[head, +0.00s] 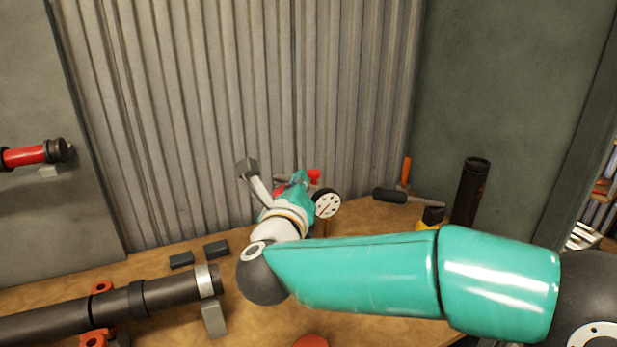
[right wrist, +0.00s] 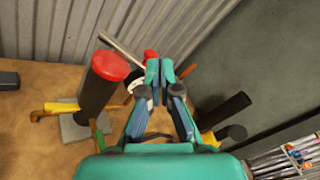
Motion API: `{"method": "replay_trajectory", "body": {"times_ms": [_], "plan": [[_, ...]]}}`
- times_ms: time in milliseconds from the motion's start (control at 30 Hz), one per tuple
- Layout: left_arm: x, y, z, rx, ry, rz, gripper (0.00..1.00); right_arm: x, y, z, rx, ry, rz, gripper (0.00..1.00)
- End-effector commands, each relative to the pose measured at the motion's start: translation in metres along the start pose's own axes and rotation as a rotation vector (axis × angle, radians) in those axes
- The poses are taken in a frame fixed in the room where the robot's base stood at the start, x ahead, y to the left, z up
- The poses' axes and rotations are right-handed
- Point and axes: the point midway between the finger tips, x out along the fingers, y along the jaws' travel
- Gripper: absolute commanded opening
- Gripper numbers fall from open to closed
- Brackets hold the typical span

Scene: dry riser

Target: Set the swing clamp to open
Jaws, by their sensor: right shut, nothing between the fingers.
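I cannot make out the swing clamp for certain. A red knob (head: 314,176) shows just beyond my right gripper (head: 299,180) in the head view. It also shows behind the fingertips in the right wrist view (right wrist: 150,54), where a thin grey rod (right wrist: 118,47) slants up and left close by. My right gripper's fingers (right wrist: 159,72) are shut with nothing between them. They overlap the red knob in the picture; I cannot tell whether they touch it. The gripper hides much of what lies behind it. My left gripper is not in view.
A round gauge (head: 327,204) stands beside my right gripper. A black post with a red top (right wrist: 108,80) stands left of the gripper in the wrist view. A dark pipe (head: 150,298) lies at front left. A black tube (head: 468,190) and a hammer (head: 390,195) are at right.

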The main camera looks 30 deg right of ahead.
Motion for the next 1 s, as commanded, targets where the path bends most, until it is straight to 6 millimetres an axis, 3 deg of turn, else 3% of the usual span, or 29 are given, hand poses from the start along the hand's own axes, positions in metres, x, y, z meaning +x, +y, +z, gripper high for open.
{"method": "replay_trajectory", "body": {"times_ms": [100, 200, 433, 667, 1000], "plan": [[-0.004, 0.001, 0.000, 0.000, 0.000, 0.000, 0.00, -0.020, 0.013, 0.001, 0.312, 0.088, -0.025, 0.00], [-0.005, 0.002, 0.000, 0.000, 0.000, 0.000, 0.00, -0.033, 0.019, -0.002, 0.500, 0.145, -0.056, 0.00], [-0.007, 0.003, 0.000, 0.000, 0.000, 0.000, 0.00, -0.041, 0.024, -0.006, 0.663, 0.195, -0.095, 0.00], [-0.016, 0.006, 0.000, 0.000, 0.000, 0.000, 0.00, -0.013, 0.022, -0.012, 0.661, 0.197, -0.098, 0.00], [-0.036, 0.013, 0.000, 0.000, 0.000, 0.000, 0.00, 0.054, 0.020, -0.026, 0.661, 0.197, -0.097, 0.00]]}}
